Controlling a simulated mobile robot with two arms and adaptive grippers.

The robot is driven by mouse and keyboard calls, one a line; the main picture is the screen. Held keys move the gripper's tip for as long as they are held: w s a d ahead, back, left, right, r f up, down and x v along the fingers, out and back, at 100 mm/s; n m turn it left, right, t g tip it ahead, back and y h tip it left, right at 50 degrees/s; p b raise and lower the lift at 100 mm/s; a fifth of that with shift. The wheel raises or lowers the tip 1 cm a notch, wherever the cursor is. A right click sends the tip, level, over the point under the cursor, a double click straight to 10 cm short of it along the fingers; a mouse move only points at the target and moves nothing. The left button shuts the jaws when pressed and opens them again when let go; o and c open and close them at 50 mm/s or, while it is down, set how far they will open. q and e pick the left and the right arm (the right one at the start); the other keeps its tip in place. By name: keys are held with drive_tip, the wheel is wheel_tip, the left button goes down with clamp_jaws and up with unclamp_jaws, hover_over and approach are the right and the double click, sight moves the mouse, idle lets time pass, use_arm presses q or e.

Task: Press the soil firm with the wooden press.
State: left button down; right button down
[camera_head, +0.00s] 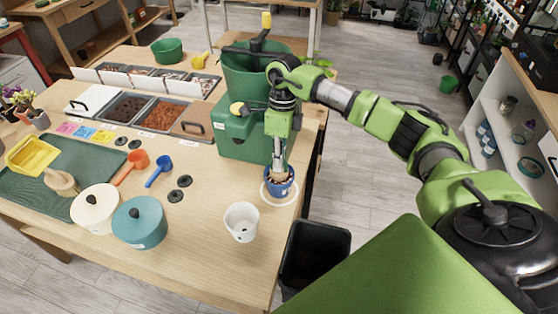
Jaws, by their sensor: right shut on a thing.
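A blue pot (279,188) stands on a white ring mark near the table's right edge. My right gripper (278,160) points straight down over it, shut on a pale wooden thing (278,174), which looks like the wooden press. The press's lower end is inside the pot's rim; whether it touches the soil I cannot tell. A little dark soil seems to show beside it, but most of the pot's inside is hidden by the press and gripper. My left gripper is not in view.
A white pot (241,221) stands just in front. The green machine (243,134) stands close behind the gripper. Teal (139,222) and cream (95,207) lidded jars, and orange (133,166) and blue (159,170) scoops are to the left. A black bin (315,256) stands beside the table.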

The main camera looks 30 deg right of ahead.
drive_tip(key=shift+s+f+b, duration=0.1)
drive_tip(key=shift+f+b, duration=0.6)
drive_tip(key=shift+f, duration=0.1)
idle(1.4)
drive_tip(key=shift+r, duration=0.15)
idle(0.3)
drive_tip(key=shift+r+p, duration=2.5)
drive_tip(key=shift+r, duration=1.45)
